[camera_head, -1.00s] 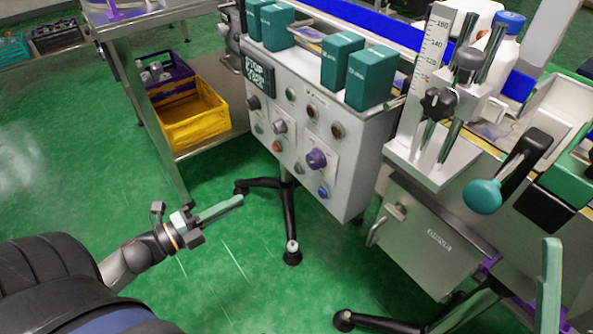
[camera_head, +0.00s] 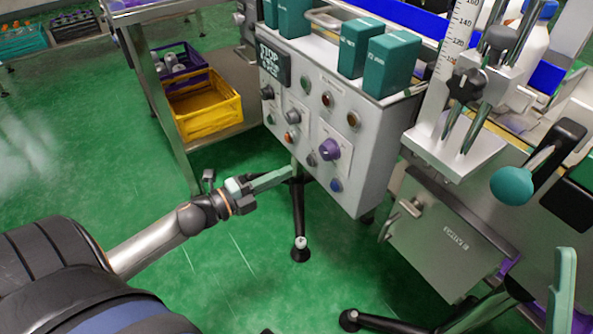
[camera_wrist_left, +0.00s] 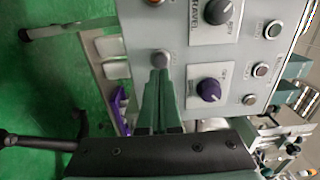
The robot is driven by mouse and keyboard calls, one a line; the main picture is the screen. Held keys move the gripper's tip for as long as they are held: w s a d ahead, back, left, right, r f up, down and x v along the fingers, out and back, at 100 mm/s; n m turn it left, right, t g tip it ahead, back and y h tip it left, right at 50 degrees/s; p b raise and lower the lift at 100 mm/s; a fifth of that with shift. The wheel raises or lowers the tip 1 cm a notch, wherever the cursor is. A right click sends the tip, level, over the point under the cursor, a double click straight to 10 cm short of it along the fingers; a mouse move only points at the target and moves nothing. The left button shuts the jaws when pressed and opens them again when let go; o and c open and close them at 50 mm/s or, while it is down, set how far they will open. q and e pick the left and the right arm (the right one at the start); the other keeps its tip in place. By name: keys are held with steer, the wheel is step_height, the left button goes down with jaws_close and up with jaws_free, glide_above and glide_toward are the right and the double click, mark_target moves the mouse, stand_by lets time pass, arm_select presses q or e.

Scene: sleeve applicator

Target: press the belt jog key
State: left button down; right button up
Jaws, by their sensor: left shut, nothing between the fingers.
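The grey control panel (camera_head: 372,165) carries several buttons and knobs. I cannot read which one is the belt jog key. On its lower part are a purple knob (camera_head: 330,149), a small grey button (camera_head: 311,160), a blue button (camera_head: 336,185) and an orange button (camera_head: 291,137). My left gripper (camera_head: 290,173) is shut and empty, its green fingers pointing at the lower panel. In the left wrist view the fingertips (camera_wrist_left: 161,72) appear just below the grey button (camera_wrist_left: 160,58), left of the purple knob (camera_wrist_left: 208,90); contact cannot be told. One green finger of my right gripper (camera_head: 562,285) shows.
Green boxes (camera_head: 390,62) stand on top of the panel. A yellow crate (camera_head: 205,108) sits on a shelf at left. A black-legged stand (camera_head: 299,225) is below the panel. A teal-knobbed lever (camera_head: 512,185) juts out at right. Green floor is open in front.

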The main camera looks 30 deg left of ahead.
mark_target(308, 162)
arm_select(q)
steer(key=shift+b+x, duration=0.5)
steer(key=shift+x, duration=1.6)
